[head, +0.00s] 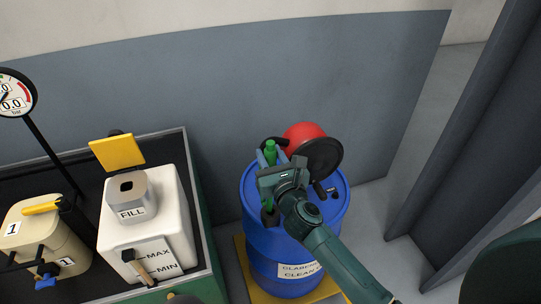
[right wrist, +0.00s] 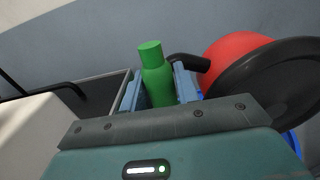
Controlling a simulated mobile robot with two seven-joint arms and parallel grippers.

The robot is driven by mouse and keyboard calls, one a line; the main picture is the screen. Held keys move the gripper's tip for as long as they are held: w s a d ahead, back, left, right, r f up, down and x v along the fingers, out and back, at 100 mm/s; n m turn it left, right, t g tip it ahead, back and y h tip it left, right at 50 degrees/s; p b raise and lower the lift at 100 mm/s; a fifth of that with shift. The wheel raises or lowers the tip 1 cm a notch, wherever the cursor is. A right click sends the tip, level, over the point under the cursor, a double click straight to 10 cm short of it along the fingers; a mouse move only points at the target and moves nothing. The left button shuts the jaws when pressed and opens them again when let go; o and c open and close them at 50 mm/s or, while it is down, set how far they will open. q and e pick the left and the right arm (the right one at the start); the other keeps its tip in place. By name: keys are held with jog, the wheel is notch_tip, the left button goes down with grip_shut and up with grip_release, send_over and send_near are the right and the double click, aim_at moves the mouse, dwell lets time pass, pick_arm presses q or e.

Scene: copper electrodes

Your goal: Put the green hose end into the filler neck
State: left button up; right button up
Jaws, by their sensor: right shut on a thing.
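The green hose end (head: 269,152) stands nearly upright above the blue drum. My right gripper (head: 270,163) is shut on it; in the right wrist view the green hose end (right wrist: 156,75) shows between the blue-grey fingers (right wrist: 160,88). A green length also shows below the gripper, near the drum top. The filler neck (head: 126,186) is the grey collar marked FILL on the white tank (head: 165,225), left of the drum. Its dark opening faces up, and a yellow flap (head: 117,151) stands raised behind it. My left gripper is not in view.
The blue drum (head: 255,245) stands on a yellow base (head: 241,262). A red ball-like part (head: 304,134) and a black disc (head: 320,157) sit on its top, close beside my right gripper. A beige container (head: 38,235) and a gauge (head: 14,95) are at the left.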

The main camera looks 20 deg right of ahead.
aim_at(270, 147)
jog(key=shift+r+p, duration=0.75)
jog(key=shift+r, duration=2.3)
